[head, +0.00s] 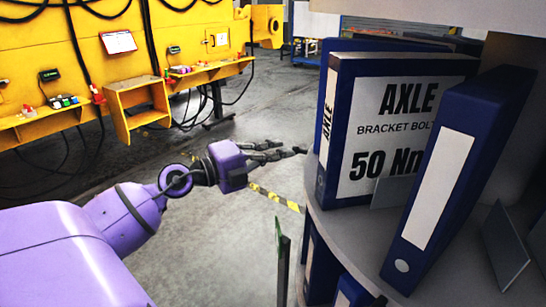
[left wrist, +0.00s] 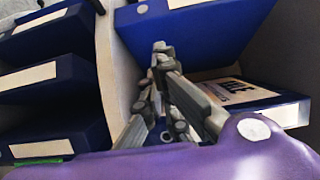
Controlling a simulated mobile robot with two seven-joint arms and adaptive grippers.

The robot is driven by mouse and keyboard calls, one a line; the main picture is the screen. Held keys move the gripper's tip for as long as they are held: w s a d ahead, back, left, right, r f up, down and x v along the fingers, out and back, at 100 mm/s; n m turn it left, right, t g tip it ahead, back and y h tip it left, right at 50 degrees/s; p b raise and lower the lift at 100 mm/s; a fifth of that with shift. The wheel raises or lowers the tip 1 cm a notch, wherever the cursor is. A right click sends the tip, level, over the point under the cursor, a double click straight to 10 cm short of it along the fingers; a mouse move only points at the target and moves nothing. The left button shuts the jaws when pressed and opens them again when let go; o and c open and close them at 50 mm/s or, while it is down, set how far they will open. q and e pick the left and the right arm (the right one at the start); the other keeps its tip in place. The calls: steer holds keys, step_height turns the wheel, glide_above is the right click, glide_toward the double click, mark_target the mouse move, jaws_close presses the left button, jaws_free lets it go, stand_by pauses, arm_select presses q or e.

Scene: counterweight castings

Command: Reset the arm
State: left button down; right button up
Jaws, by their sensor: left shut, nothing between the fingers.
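My left arm, purple, comes in from the left in the head view. Its left gripper (head: 275,152) is held out in the air over the floor, just left of the round shelf's edge. The fingers are together with nothing between them. The gripper also shows in the left wrist view (left wrist: 160,75), its fingers close together, with blue binders around it. My right gripper is not seen in either view.
A round shelf (head: 345,225) at the right holds an upright blue binder (head: 400,120) labelled AXLE and a leaning blue binder (head: 437,185). More binders stand on a lower shelf. A yellow bench (head: 140,95) lines the back left. Grey floor lies between.

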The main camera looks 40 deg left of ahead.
arm_select(q)
steer(key=shift+v, duration=0.85)
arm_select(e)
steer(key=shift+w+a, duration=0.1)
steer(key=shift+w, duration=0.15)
arm_select(q)
steer(key=shift+r, duration=0.15)
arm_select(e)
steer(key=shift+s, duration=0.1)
